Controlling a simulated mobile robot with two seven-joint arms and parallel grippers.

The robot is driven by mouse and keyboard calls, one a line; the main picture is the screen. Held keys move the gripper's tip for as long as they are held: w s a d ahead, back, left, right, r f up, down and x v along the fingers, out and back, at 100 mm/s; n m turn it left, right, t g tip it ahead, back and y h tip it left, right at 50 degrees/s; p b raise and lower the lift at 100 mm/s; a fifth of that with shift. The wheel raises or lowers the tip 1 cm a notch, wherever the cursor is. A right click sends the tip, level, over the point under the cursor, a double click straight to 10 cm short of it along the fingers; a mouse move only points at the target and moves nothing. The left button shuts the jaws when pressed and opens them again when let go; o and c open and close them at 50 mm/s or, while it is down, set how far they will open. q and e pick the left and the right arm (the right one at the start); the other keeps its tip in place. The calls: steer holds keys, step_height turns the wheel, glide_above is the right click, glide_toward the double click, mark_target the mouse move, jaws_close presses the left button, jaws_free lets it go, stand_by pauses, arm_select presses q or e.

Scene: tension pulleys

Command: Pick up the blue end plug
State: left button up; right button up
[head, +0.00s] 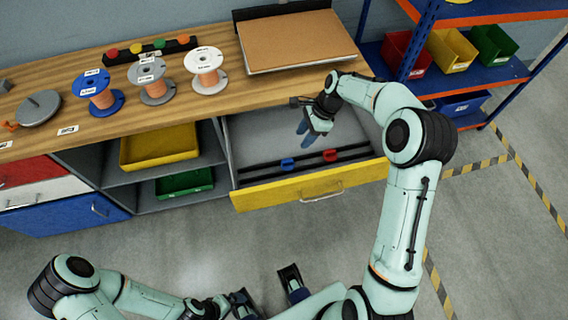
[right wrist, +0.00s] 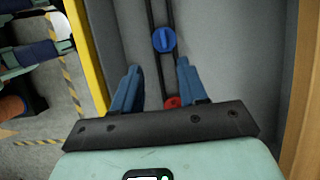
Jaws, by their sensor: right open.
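The blue end plug (head: 287,164) is on a dark rail inside the open drawer (head: 272,201). In the right wrist view the round blue plug (right wrist: 164,40) shows just beyond the fingertips, with a raised bar across its face. My right gripper (head: 308,129) is over the drawer, its blue fingers pointing down. Its fingers (right wrist: 160,65) are open with nothing between their tips, apart from the plug. My left gripper (head: 243,303) is low at the bottom of the head view, away from the drawer; its jaw state is unclear.
A red end plug (head: 330,156) sits to the right on the rails; in the wrist view it (right wrist: 172,102) is partly hidden by my gripper. The wooden worktop (head: 215,92) overhangs the drawer's back. Spools (head: 205,79) stand on it. A shelf rack (head: 478,73) stands at right.

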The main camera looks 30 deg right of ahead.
glide_above(288, 160)
steer(key=d, duration=0.2)
steer(key=f, duration=0.5)
steer(key=s+f+b, duration=0.1)
steer(key=f, duration=0.2)
steer(key=shift+a+f, duration=0.2)
steer(key=shift+f, duration=0.1)
steer(key=x, duration=0.5)
steer(key=shift+w+d+f, duration=0.15)
steer(key=shift+d, duration=0.2)
jaws_close()
